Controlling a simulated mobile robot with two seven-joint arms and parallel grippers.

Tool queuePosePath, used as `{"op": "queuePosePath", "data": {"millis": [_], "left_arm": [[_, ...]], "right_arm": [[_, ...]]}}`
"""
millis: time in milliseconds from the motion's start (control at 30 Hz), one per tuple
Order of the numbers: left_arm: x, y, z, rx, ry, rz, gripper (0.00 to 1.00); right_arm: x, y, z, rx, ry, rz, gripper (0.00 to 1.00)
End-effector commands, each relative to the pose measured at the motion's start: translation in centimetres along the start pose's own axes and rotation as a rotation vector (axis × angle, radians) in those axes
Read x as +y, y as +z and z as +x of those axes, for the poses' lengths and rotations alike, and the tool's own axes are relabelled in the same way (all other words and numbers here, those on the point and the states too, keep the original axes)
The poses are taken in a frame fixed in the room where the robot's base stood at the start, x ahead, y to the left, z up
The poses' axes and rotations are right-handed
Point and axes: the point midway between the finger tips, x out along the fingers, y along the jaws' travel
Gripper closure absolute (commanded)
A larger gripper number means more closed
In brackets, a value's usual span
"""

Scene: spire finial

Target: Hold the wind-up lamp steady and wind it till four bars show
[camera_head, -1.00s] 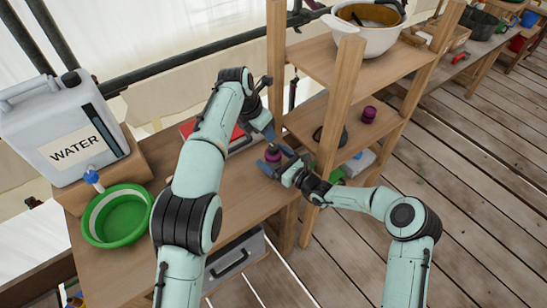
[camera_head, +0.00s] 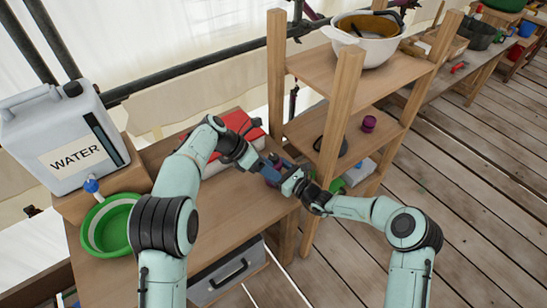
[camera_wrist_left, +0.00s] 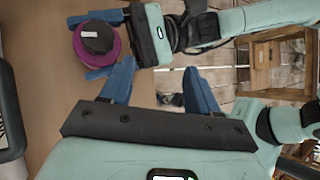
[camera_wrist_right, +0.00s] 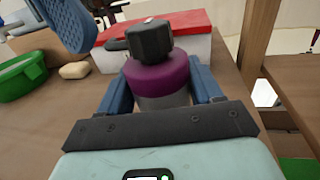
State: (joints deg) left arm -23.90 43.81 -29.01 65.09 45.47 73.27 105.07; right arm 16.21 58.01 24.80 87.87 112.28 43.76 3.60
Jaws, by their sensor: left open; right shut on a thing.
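The wind-up lamp has a purple body (camera_wrist_right: 158,73), a grey lower part and a black knob (camera_wrist_right: 149,39) on top. It stands upright on the wooden bench. In the left wrist view the knob (camera_wrist_left: 98,37) carries a small pale label. My right gripper (camera_head: 284,181) is shut around the lamp's body, one blue finger on each side. My left gripper (camera_head: 263,164) is open and empty, close beside the lamp; its two fingers (camera_wrist_left: 160,80) show apart, with the lamp off to one side of them. I see no charge bars from here.
A white box with a red lid (camera_wrist_right: 175,40) stands behind the lamp. A water canister (camera_head: 65,140) and a green basin (camera_head: 108,226) are at the bench's left. A wooden shelf post (camera_head: 340,115) rises close to my right gripper. Another purple item (camera_head: 369,123) sits on the shelf.

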Motion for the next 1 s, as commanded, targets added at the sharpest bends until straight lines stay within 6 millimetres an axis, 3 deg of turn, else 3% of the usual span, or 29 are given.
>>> {"op": "queuePosePath", "data": {"millis": [233,500,800,1000], "left_arm": [[-0.3,-2.1,0.6,-0.425,-0.095,0.128,0.39],[2.2,-4.7,-1.6,-0.801,0.149,0.199,0.39],[4.2,-7.0,-3.0,-0.904,0.373,0.213,0.39],[4.8,-5.3,-1.7,-0.906,0.383,0.218,0.39]], "right_arm": [[0.0,0.0,0.0,0.000,0.000,0.000,0.71],[0.0,0.0,0.0,0.000,0.000,0.000,0.71],[0.0,0.0,0.0,0.001,0.001,0.000,0.71],[0.0,0.0,0.0,0.001,0.001,0.000,0.71]]}}
